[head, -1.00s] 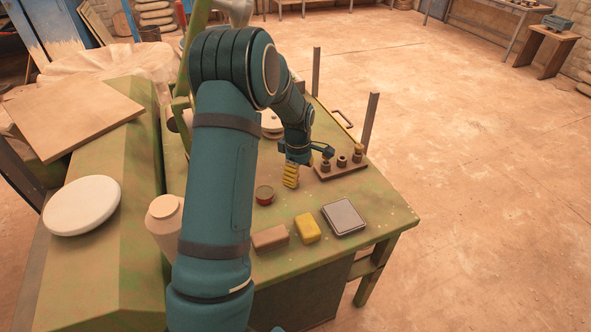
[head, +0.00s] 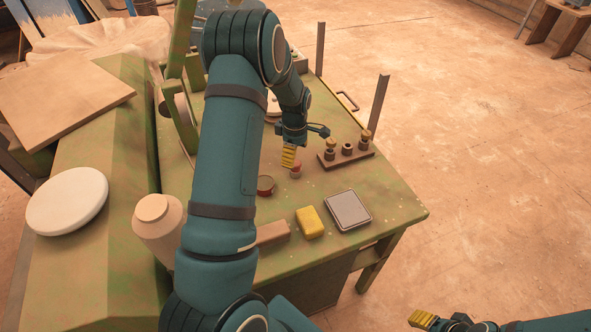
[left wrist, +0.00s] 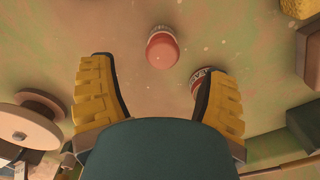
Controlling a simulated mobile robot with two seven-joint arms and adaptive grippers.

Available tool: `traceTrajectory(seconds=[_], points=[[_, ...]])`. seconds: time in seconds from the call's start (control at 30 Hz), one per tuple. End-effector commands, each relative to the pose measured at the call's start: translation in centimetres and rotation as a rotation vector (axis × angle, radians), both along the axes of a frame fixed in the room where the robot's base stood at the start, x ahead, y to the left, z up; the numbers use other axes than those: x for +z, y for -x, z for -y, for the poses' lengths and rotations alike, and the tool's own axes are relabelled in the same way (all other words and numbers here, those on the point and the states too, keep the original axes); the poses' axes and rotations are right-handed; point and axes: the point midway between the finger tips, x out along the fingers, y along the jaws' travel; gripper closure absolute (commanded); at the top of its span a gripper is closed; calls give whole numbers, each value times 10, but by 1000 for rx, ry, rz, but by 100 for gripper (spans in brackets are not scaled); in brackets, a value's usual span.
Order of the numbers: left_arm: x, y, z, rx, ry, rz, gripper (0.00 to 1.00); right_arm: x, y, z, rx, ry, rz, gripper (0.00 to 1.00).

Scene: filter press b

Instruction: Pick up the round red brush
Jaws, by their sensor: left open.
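The round red brush (head: 296,169) appears as a small reddish-pink round piece on the green table, just below and right of my left gripper (head: 288,157). In the left wrist view the brush (left wrist: 161,48) shows a rounded red top and a paler band at its far side. It lies just ahead of the gap between the yellow fingers of my left gripper (left wrist: 158,68), which are apart with nothing between them. Neither finger visibly touches it. My right gripper (head: 423,320) is at the lower right of the head view, away from the table; its jaw opening is unclear.
A red tin (head: 265,185) stands close by; the right finger partly covers it in the wrist view (left wrist: 199,80). A wooden rack with pegs (head: 346,157), a yellow block (head: 309,222), a brown block (head: 273,233) and a grey flat box (head: 347,210) share the table.

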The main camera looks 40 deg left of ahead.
Motion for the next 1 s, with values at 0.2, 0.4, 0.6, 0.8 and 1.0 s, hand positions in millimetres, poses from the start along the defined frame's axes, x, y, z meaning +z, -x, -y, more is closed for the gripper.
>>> traceTrajectory(seconds=[0.2, 0.4, 0.6, 0.8, 1.0], points=[[-13, 0, 0, 0, 0, 1, 24, -2, 1, 0, 2, 0, -2, 53], [-34, 2, 3, 0, 1, -2, 24, -5, 2, 0, 3, -1, -3, 53], [-60, 2, 4, 0, 0, -1, 24, -9, 3, -1, 6, -2, -6, 53], [-62, 1, 4, 0, -1, 2, 24, -9, 3, -1, 6, -2, -6, 53], [-62, 2, 4, 0, -1, 2, 72, -8, 3, -1, 6, -2, -6, 53]])
